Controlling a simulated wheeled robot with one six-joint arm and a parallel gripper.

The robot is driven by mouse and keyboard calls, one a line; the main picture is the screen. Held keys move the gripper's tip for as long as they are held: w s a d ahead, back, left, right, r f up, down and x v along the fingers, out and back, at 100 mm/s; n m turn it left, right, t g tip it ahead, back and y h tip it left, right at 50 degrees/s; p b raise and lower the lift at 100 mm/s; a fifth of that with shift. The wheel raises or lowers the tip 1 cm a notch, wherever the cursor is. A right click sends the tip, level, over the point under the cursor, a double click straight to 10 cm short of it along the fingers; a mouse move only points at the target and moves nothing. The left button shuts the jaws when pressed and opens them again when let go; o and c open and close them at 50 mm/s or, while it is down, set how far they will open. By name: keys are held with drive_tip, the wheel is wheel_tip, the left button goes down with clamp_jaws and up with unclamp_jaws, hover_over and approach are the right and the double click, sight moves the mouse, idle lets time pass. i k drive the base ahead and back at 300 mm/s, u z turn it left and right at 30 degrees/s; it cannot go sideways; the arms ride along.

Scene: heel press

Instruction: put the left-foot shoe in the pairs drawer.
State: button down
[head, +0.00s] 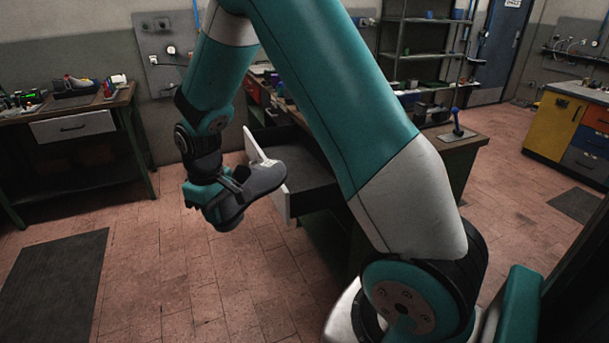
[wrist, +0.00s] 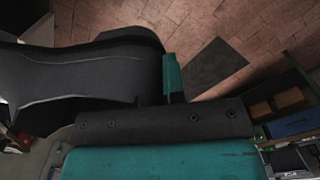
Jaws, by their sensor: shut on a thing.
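A dark grey shoe (head: 262,182) is held in the air by my gripper (head: 226,196), in the middle of the head view. In the wrist view the shoe (wrist: 85,75) fills the left side, with a teal finger (wrist: 173,80) against its end. I cannot tell from its shape which foot it is for. An open drawer with a white front and dark inside (head: 312,178) sticks out from the bench just behind and right of the shoe. The shoe overlaps the drawer's front in the picture; my arm hides part of the drawer. No label on it is readable.
A bench (head: 68,106) at the left carries a tray with a shoe (head: 78,83) and has a shut drawer (head: 72,126). A blue upright tool (head: 457,124) stands on the bench at right.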

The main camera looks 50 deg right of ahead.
sight(295, 170)
drive_tip(key=z, duration=0.95)
drive_tip(key=i, duration=1.5)
